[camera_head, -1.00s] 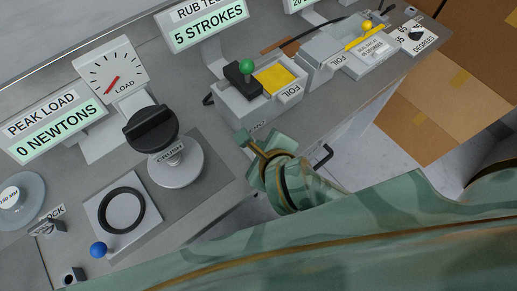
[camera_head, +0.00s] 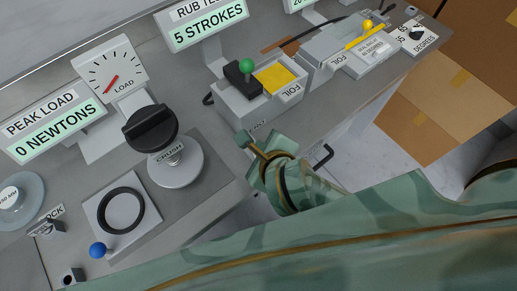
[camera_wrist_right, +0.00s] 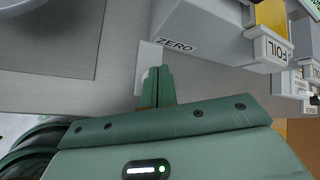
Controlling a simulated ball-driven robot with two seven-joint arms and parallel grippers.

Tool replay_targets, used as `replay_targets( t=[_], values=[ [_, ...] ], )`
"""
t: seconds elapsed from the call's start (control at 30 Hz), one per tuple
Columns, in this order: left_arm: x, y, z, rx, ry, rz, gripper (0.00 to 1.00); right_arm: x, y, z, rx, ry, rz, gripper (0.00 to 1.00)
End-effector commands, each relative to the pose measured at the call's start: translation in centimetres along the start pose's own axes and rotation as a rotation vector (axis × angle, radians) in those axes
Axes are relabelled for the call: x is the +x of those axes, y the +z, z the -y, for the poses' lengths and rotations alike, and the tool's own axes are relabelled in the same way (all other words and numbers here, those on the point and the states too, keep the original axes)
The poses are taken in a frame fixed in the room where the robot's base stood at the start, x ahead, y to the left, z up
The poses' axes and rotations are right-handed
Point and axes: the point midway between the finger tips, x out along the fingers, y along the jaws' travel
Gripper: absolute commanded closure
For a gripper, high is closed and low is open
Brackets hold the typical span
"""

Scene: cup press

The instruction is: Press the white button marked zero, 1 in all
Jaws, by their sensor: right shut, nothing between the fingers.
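The white button (camera_wrist_right: 147,62) shows in the right wrist view as a pale plate beside the black ZERO label (camera_wrist_right: 176,45). In the head view the label (camera_head: 258,127) is small and partly hard to read, and the button is hidden at the gripper. My right gripper (camera_wrist_right: 157,74) is shut and empty, its green fingertips overlapping the button's lower part in the wrist view. I cannot tell whether they touch it. In the head view the right gripper (camera_head: 243,139) is at the front edge of the bench, just below the label. My left gripper is not in view.
The rub tester (camera_head: 246,98) with its green knob stands just behind the gripper. The crush press (camera_head: 176,165) with its black knob is to the left. The peak load display (camera_head: 55,130) reads 0 NEWTONS. Cardboard boxes (camera_head: 440,110) lie beyond the bench at right.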

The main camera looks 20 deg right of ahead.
Motion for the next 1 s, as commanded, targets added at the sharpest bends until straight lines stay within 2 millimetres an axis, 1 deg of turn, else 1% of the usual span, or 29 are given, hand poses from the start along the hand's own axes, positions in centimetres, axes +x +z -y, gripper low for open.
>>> replay_targets(
  t=[1.0],
  values=[
    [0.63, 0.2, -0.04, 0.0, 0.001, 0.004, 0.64, 0.7, -0.55, -0.53, -0.001, 0.001, -0.002, 1.0]
  ],
)
